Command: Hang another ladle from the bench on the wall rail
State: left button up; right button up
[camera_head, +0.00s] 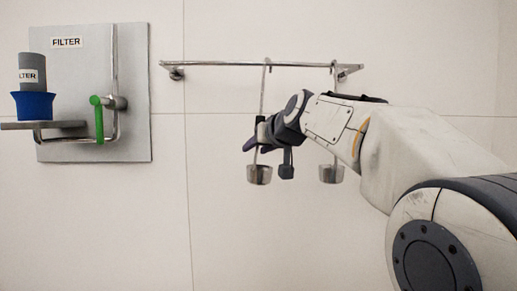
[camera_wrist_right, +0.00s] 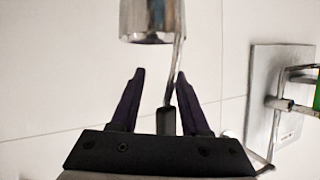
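The wall rail (camera_head: 215,64) runs across the upper middle of the head view. Two metal ladles hang below it, cups down: a left ladle (camera_head: 259,174) and a right ladle (camera_head: 331,174). The left ladle's hook shows at the rail; my arm hides part of each handle. My right gripper (camera_head: 268,156) is at the left ladle's handle, above its cup. In the right wrist view my gripper (camera_wrist_right: 160,73) has its fingers apart, with this ladle's handle (camera_wrist_right: 176,60) between them, nearer one finger. My left gripper and the bench are not in view.
A metal filter panel (camera_head: 135,80) is on the wall at left, with a green-handled valve (camera_head: 99,118) and a shelf (camera_head: 20,126) bearing a blue and grey filter (camera_head: 35,104). The rail's left part is empty. The wall below is bare.

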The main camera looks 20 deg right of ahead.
jog(key=shift+s+r, duration=0.1)
jog(key=shift+s, duration=0.4)
jog(key=b+v, duration=0.3)
jog(key=v, duration=0.6)
jog(key=s+a+f+n+g+y, duration=0.2)
jog(key=s+a+f+g, duration=0.15)
jog(key=a+f, duration=0.65)
jog(key=s+a+f+n+g+y, duration=0.15)
jog(key=a+f+g, duration=0.35)
jog(key=f, duration=0.9)
jog(key=s+a+f+n+g+h, duration=0.3)
jog(key=s+f+n+g, duration=0.2)
jog(key=s+f, duration=1.6)
jog(key=shift+s+a+f, duration=0.2)
jog(key=shift+s+f, duration=0.05)
jog(key=shift+s, duration=0.65)
jog(key=shift+a+g, duration=0.15)
jog(key=shift+g, duration=0.1)
